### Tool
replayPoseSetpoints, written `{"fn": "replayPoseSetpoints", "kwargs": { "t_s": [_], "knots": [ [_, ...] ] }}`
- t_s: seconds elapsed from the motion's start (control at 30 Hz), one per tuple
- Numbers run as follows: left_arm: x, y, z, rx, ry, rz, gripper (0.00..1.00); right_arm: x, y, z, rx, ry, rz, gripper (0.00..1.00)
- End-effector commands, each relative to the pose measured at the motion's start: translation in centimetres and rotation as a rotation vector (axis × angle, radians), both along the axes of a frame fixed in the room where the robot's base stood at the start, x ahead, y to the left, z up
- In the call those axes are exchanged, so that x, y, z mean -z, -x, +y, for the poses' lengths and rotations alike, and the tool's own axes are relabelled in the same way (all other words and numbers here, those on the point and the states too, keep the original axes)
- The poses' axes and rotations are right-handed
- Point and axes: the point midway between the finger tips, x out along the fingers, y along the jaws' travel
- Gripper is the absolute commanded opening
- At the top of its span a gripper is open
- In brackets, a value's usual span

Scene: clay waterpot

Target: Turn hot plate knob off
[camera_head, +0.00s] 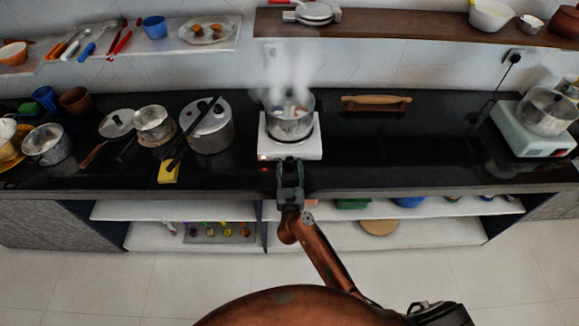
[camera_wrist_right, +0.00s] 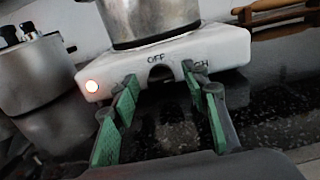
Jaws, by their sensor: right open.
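The white hot plate (camera_head: 307,150) stands on the black counter with a steaming metal pot (camera_head: 288,125) on it. Contact cannot be told. My left gripper is not in view.
A lidded metal pot (camera_head: 213,132) and a yellow block (camera_head: 168,171) stand left of the hot plate. A wooden rack (camera_head: 376,103) lies to its right. A second white appliance (camera_head: 512,127) with a pot is far right. The counter between is mostly clear.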

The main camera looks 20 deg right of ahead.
Motion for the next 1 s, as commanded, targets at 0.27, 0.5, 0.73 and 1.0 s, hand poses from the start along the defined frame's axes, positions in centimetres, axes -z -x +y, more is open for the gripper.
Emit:
{"fn": "replayPoseSetpoints", "kwargs": {
  "t_s": [0.27, 0.5, 0.73, 1.0],
  "knots": [
    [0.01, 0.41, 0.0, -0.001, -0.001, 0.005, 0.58, 0.01, 0.04, 0.02, 0.0, 0.0, 0.0, 0.32],
    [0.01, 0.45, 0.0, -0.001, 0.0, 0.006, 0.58, 0.02, 0.04, 0.03, 0.0, 0.0, 0.0, 0.15],
    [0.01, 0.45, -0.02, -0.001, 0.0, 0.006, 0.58, 0.02, 0.05, 0.06, -0.001, 0.0, 0.0, 0.0],
    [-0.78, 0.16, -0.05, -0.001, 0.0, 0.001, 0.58, -0.18, 0.05, 0.09, -0.001, 0.038, 0.012, 0.0]
  ]
}}
